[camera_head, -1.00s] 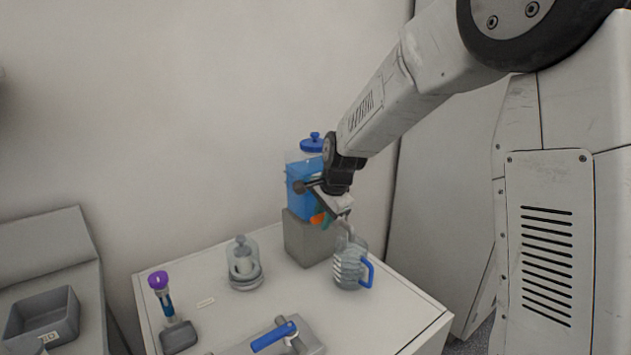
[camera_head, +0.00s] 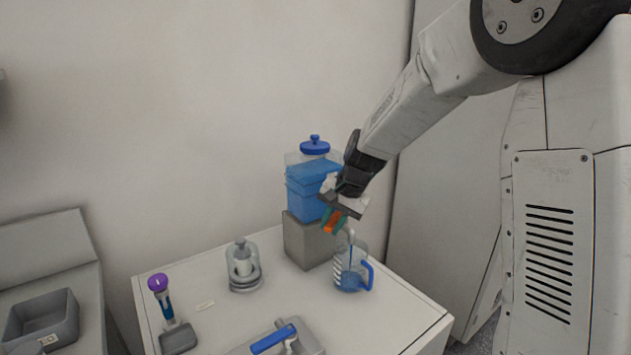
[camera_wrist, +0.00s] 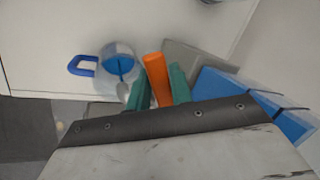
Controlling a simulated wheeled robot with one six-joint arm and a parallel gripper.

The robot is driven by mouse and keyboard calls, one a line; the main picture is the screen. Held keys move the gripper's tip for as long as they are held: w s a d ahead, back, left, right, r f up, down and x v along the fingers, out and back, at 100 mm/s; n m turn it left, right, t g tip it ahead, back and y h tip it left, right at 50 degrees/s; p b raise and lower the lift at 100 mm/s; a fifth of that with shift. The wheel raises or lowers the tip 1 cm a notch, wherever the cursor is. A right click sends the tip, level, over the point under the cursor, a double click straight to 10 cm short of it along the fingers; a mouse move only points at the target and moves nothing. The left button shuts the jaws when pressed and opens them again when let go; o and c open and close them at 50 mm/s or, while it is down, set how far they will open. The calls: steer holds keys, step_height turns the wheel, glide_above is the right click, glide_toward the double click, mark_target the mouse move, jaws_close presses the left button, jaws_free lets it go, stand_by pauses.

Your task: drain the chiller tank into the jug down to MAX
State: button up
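The chiller tank (camera_head: 306,190) is a clear container with a blue lid and blue liquid, standing on a grey block. In the head view, the clear jug (camera_head: 338,262) with a blue handle stands below the tank's spout. Blue liquid is in its lower part, and a thin blue streak shows above it. In the wrist view the jug (camera_wrist: 104,74) also shows blue inside. My gripper (camera_head: 333,221) has teal fingers on both sides of the orange tap handle (camera_wrist: 157,78), seemingly touching it. The gripper covers part of the tank's front. No MAX mark is readable.
A glass vessel with a grey inner part (camera_head: 243,266) stands left of the block. A purple-topped tool (camera_head: 158,283) and a grey fixture with a blue handle (camera_head: 273,339) are nearer the front. A grey bin (camera_head: 43,318) sits on the left bench.

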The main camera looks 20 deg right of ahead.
steer(key=n, duration=0.2)
steer(key=d+n+g, duration=0.1)
steer(key=n, duration=0.1)
steer(key=s+d+n+y, duration=0.1)
steer(key=shift+d+n+g, duration=0.15)
steer(key=shift+n+g, duration=0.25)
stand_by(1.5)
stand_by(5.3)
